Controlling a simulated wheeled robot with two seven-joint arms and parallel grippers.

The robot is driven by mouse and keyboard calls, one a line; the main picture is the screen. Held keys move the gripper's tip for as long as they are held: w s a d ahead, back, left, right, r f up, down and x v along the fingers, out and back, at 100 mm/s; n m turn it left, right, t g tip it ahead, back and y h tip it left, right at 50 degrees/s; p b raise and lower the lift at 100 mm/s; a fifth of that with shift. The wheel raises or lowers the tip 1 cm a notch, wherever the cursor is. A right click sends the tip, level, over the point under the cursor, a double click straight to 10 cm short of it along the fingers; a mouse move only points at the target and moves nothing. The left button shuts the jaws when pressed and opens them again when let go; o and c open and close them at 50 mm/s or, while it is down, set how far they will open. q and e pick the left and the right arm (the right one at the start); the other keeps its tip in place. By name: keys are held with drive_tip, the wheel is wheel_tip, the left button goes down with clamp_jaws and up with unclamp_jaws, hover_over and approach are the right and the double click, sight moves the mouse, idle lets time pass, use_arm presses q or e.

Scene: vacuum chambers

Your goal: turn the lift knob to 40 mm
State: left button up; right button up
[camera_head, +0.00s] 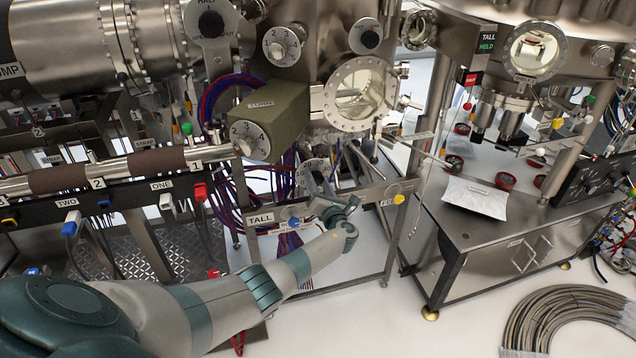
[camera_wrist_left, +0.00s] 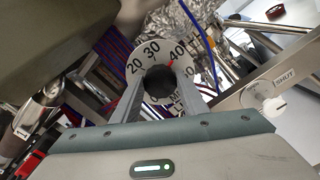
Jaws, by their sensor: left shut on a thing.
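The lift knob (camera_wrist_left: 160,84) is a dark round knob in front of a white dial plate (camera_wrist_left: 150,52) marked 20, 30 and 40 in the left wrist view. A small red mark at its upper right points toward the 40. In the head view the dial (camera_head: 313,168) shows small behind my gripper, and its knob is hard to make out there. My left gripper (camera_head: 319,188) is shut on the knob, with a finger on either side of it in the left wrist view (camera_wrist_left: 159,96). The lower part of the dial is partly hidden by the fingers. My right gripper is not in view.
A green-brown box (camera_head: 275,115) with a numbered dial juts out above left of my gripper. A metal rail labelled TALL (camera_head: 262,219) runs below it. A white knob labelled SHUT (camera_wrist_left: 273,107) is at the right. A steel bench (camera_head: 470,238) stands further right.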

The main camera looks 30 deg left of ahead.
use_arm(q)
drive_tip(key=o, duration=1)
drive_tip(key=shift+o, duration=0.2)
drive_tip(key=shift+s+d+f, duration=0.1)
drive_tip(key=shift+s+d, duration=0.4)
drive_tip(key=shift+d, duration=0.05)
drive_tip(key=b+v, duration=0.3)
drive_tip(key=v, duration=1.3)
drive_tip(key=shift+a, duration=0.1)
